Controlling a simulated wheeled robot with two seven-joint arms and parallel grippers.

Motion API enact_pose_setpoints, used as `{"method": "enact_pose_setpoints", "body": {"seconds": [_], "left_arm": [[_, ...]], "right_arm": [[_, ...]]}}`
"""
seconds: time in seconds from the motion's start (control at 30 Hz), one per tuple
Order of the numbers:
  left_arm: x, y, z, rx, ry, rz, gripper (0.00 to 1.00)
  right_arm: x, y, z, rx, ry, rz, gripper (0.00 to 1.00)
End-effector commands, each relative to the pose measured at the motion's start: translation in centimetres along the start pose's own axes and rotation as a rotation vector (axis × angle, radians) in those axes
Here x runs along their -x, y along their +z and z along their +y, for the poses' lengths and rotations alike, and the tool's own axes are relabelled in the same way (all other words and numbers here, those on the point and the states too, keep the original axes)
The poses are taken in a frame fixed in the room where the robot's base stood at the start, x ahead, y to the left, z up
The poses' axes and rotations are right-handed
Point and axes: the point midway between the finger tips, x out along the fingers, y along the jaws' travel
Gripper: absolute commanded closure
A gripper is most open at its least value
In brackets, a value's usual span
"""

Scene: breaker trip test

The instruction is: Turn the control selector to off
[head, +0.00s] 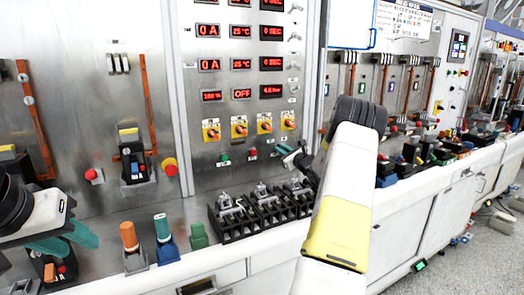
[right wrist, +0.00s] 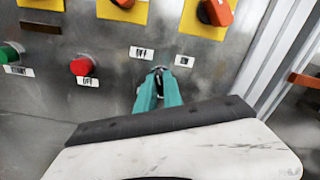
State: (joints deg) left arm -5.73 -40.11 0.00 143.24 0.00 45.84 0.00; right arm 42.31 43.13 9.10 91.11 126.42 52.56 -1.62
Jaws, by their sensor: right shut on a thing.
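The control selector (right wrist: 158,76) is a small dark knob on the steel panel in the right wrist view. An OFF label (right wrist: 141,53) sits to its upper left and an ON label (right wrist: 184,61) to its right. My right gripper (right wrist: 158,84) has its teal fingers closed around the knob, hiding most of it, so I cannot tell where it points. In the head view my right gripper (head: 293,152) reaches the panel below the orange switches. My left gripper (head: 80,243) is at the lower left, fingers apart and empty, away from the selector.
A green button (right wrist: 9,53) and a red button (right wrist: 82,66) are left of the selector. Orange rotary switches on yellow plates (head: 239,127) are above. Black terminal blocks (head: 262,212) stand on the ledge below. Colored handles (head: 129,237) stand near my left gripper.

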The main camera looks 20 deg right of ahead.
Motion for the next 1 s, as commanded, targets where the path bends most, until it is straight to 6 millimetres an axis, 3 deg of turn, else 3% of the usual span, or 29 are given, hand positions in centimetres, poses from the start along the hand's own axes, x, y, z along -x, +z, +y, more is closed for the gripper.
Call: {"method": "enact_pose_setpoints", "body": {"seconds": [0.5, 1.0], "left_arm": [[0.0, 0.0, 0.0, 0.0, 0.0, 0.0, 0.64], [0.0, 0.0, 0.0, 0.0, 0.0, 0.0, 0.64]], "right_arm": [[0.05, -0.16, 0.13, 0.334, 0.002, 0.003, 1.0], [0.07, -0.2, 0.14, 0.396, 0.002, 0.003, 1.0]]}}
